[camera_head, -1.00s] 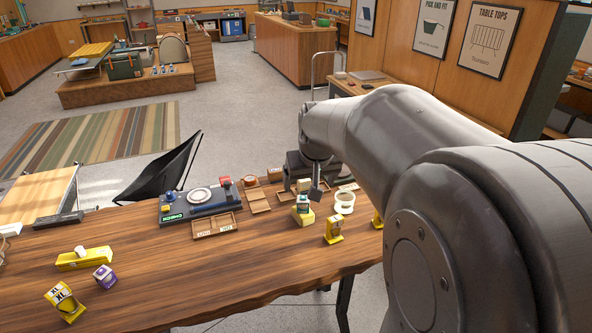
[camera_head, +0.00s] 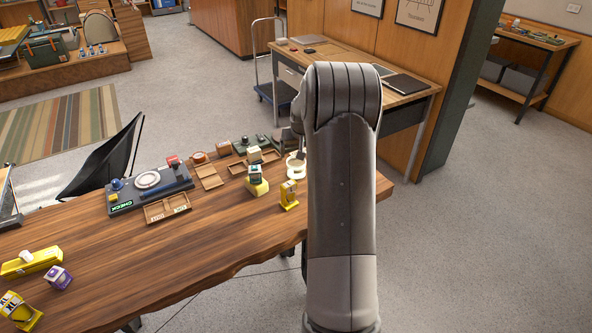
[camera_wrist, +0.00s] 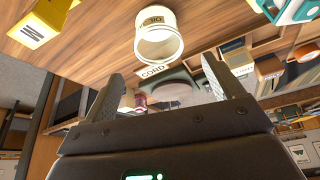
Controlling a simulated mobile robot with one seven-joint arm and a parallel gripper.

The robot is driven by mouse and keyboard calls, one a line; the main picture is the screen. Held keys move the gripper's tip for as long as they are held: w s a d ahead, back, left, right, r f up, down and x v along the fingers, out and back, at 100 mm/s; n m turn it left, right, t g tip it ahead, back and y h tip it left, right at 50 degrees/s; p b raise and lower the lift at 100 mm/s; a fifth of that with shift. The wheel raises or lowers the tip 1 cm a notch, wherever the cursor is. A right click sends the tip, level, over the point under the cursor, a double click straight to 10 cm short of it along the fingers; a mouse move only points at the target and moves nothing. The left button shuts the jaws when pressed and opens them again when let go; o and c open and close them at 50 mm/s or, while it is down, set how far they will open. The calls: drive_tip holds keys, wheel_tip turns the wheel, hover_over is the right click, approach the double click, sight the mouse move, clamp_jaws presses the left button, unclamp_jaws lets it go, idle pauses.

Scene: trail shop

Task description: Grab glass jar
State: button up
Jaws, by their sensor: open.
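A pale, round, open-topped glass jar (camera_head: 296,165) stands near the right end of the wooden table, just left of my arm. In the wrist view the jar (camera_wrist: 158,42) shows at the top centre with a cream label band and its round mouth facing me. My gripper (camera_wrist: 166,88) is open and empty, with one dark finger on each side below the jar in that picture. The jar appears ahead of the fingertips, not between them. In the head view my arm hides most of the gripper.
A yellow stand marked M (camera_wrist: 42,22) is left of the jar in the wrist view, and a teal-and-white item (camera_wrist: 291,8) is to its right. Open wooden trays (camera_head: 168,208) and a dark check device (camera_head: 150,186) lie on the table (camera_head: 200,255).

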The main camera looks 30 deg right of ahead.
approach(296, 165)
drive_tip(key=shift+a+f, duration=0.2)
drive_tip(key=shift+f, duration=0.3)
drive_tip(key=shift+a+f, duration=0.15)
drive_tip(key=shift+f, duration=0.4)
drive_tip(key=shift+s+x, duration=0.1)
drive_tip(key=shift+x, duration=1.25)
drive_tip(key=shift+s+x, duration=0.15)
drive_tip(key=shift+x, duration=1.2)
drive_tip(key=shift+a+f, duration=0.1)
drive_tip(key=c, duration=1.2)
drive_tip(key=shift+o, duration=0.2)
